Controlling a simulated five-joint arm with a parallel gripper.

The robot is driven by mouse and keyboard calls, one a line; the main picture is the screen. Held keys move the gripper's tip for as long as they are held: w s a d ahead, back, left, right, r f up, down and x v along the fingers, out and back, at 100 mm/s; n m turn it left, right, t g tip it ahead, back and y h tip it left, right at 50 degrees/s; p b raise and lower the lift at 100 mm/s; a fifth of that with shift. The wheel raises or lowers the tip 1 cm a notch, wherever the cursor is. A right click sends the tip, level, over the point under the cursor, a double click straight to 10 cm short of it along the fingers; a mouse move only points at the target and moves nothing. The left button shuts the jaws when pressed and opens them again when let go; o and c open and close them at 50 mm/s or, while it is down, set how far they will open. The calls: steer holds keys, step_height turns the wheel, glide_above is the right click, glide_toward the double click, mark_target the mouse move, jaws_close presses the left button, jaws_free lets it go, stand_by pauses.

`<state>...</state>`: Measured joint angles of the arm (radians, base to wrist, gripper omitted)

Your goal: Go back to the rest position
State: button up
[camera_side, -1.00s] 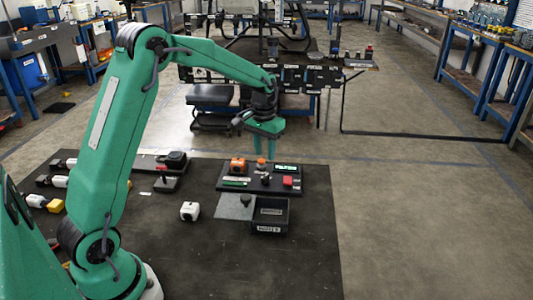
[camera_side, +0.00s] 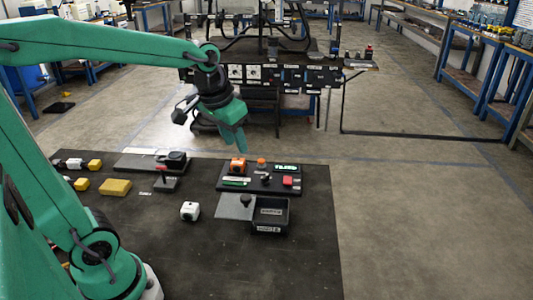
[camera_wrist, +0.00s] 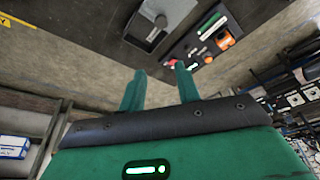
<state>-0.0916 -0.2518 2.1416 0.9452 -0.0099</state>
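My gripper (camera_side: 240,148) hangs in the air above the far edge of the dark work mat (camera_side: 300,262) in the side view, with its fingers pointing down. In the wrist view its two green fingers (camera_wrist: 158,74) stand apart with nothing between them. Nothing touches the gripper. My arm reaches in from the left, with one link running nearly level across the top left of the side view.
A black panel (camera_side: 285,182) carries an orange block (camera_side: 238,165) and a red button (camera_side: 287,181). A black bin (camera_side: 271,222) with a lid stands in front. A white cube (camera_side: 190,211) and a yellow block (camera_side: 115,187) lie left. The front right mat is clear.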

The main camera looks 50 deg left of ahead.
steer(key=s+d+m+t, duration=0.1)
steer(key=s+d+t, duration=0.1)
steer(key=s, duration=0.9)
steer(key=shift+d+f, duration=0.35)
steer(key=shift+d, duration=0.2)
stand_by(0.6)
steer(key=w+a+n+g, duration=0.1)
steer(key=w+a+g, duration=0.3)
steer(key=w, duration=1.1)
steer(key=shift+n+g, duration=0.8)
steer(key=shift+n, duration=0.1)
steer(key=w+a+f, duration=0.2)
steer(key=w+f, duration=0.2)
steer(key=w+a+f, duration=0.3)
steer(key=w+f, duration=0.1)
steer(key=f, duration=0.1)
steer(key=w+a+f, duration=0.3)
steer(key=w+f, duration=0.1)
steer(key=shift+f, duration=0.35)
steer(key=shift+w+a+f, duration=0.2)
steer(key=shift+f, duration=0.15)
steer(key=shift+f, duration=0.1)
